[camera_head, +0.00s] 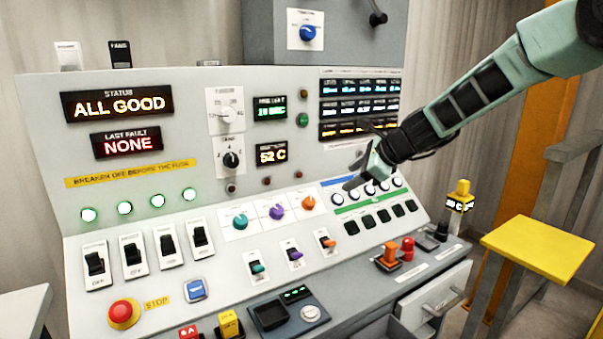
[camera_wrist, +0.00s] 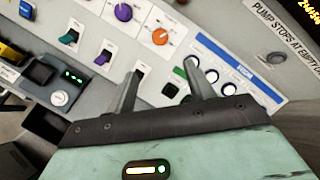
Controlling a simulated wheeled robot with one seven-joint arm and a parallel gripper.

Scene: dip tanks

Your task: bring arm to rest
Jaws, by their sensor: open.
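My gripper (camera_head: 358,177) reaches in from the upper right in the head view, in front of the right part of the control panel (camera_head: 140,210). In the wrist view my gripper (camera_wrist: 162,85) shows two separate fingers with nothing between them. Beyond the fingers lie the sloped panel's orange knob (camera_wrist: 160,36), purple knob (camera_wrist: 123,12) and small toggle switches. The gripper hides part of the row of round white-rimmed buttons on the right. Whether a fingertip touches the panel cannot be told.
A red stop button (camera_head: 123,313) sits at the panel's lower left. An orange block (camera_head: 389,256) and a red piece (camera_head: 407,247) stand on the lower ledge, above an open drawer (camera_head: 436,305). A yellow platform (camera_head: 540,248) stands at right. The status display (camera_head: 118,104) reads ALL GOOD.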

